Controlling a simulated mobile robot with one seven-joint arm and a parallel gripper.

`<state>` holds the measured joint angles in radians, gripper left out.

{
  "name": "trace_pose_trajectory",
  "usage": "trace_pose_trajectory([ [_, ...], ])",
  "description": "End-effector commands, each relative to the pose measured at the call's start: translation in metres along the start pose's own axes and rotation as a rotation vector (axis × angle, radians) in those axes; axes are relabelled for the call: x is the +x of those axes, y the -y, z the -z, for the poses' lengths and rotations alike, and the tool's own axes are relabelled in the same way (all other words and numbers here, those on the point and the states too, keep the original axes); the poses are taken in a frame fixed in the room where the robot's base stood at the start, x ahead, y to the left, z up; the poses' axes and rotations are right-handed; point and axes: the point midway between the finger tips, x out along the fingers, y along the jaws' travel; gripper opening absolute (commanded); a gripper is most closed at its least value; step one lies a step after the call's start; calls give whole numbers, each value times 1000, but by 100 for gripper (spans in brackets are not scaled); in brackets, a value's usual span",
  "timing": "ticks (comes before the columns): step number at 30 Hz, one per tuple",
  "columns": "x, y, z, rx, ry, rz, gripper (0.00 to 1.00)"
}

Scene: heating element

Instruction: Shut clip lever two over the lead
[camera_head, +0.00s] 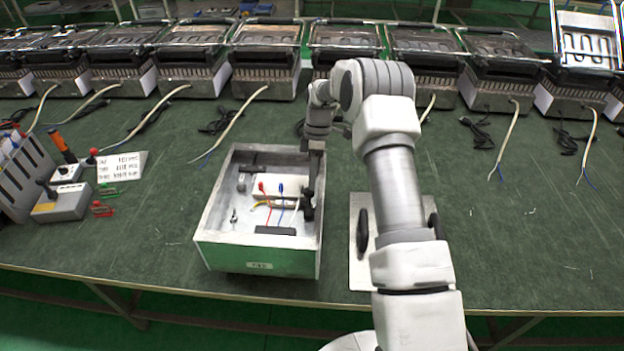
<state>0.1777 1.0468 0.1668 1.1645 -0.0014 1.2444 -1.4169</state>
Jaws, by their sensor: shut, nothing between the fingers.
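An open box (209,217) with a green front stands on the green table. Inside it is a pale clip block (266,184) with a red-topped lever (262,187) and a blue-topped lever (281,189), both standing up. A red lead (269,214), a blue-white lead (281,213) and a yellow lead (260,205) run by the block. My gripper (308,211) points down inside the box at its right wall, right of the block. It is shut and empty. It hides the right end of the block, so I cannot tell whether another lever is there, or which is lever two.
A dark bar (275,230) lies at the front of the box floor. A pale plate (359,272) with black handles lies to the right, partly under my arm. A control box (62,205) stands at left. Several heaters (265,55) line the back. The table at right is mostly clear.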

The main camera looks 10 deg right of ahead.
Motion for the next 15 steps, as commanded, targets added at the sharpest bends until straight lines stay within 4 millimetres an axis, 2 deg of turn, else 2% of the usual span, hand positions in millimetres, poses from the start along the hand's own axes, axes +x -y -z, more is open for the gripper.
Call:
trace_pose_trajectory([
  [15,12,-18,-3,1,0,-1,0],
])
